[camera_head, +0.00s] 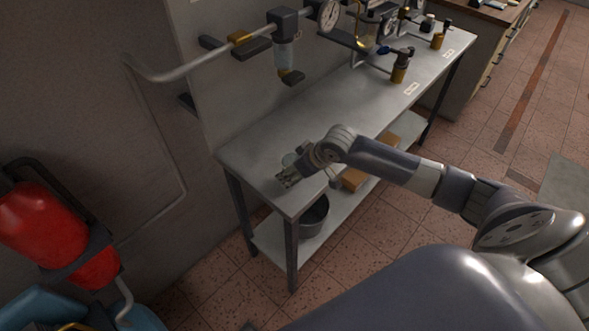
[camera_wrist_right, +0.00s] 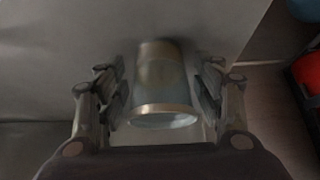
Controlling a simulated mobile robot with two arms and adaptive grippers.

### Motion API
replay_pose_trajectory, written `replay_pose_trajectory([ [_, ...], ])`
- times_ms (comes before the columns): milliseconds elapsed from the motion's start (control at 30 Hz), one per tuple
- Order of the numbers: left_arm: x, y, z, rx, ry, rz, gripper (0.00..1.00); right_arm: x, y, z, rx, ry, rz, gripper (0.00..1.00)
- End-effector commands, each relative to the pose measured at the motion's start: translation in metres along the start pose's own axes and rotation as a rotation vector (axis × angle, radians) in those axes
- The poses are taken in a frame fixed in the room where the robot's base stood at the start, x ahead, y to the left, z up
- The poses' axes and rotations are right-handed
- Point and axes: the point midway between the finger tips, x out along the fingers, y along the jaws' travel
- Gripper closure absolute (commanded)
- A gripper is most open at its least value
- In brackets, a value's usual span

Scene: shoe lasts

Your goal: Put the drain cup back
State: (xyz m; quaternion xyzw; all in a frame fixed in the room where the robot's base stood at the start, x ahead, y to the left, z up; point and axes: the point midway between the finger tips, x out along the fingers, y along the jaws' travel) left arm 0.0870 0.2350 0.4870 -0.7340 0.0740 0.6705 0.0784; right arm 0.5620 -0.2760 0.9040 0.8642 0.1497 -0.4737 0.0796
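The drain cup (camera_wrist_right: 162,85) is a translucent bluish cup with a brass-coloured rim and a brownish far end. In the right wrist view it lies between the two fingers of my right gripper (camera_wrist_right: 162,100), its rim toward the camera. In the head view my right gripper (camera_head: 289,176) is low over the near left end of the grey bench, and the cup is mostly hidden there. My left gripper is not in view.
The grey bench (camera_head: 262,150) has clear room behind the gripper. An air unit with a clear bowl (camera_head: 285,54) and a gauge (camera_head: 329,15) hang on a pipe above it. A brass-coloured fitting (camera_head: 400,70) stands further right. A dark bucket (camera_head: 313,218) is on the lower shelf.

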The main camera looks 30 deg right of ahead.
Motion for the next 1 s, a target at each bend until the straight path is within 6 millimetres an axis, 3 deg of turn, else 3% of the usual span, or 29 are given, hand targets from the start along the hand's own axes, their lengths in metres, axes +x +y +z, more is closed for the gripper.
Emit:
replay_pose_trajectory([
  [300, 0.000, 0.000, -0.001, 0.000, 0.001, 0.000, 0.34, -0.001, 0.000, -0.001, 0.000, 0.001, 0.000, 0.34],
  [467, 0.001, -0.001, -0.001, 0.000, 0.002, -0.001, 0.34, -0.011, 0.001, -0.001, -0.001, 0.000, 0.001, 0.34],
  [1000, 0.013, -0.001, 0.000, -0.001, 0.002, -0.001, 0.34, -0.106, 0.001, -0.001, 0.000, 0.000, 0.002, 0.34],
])
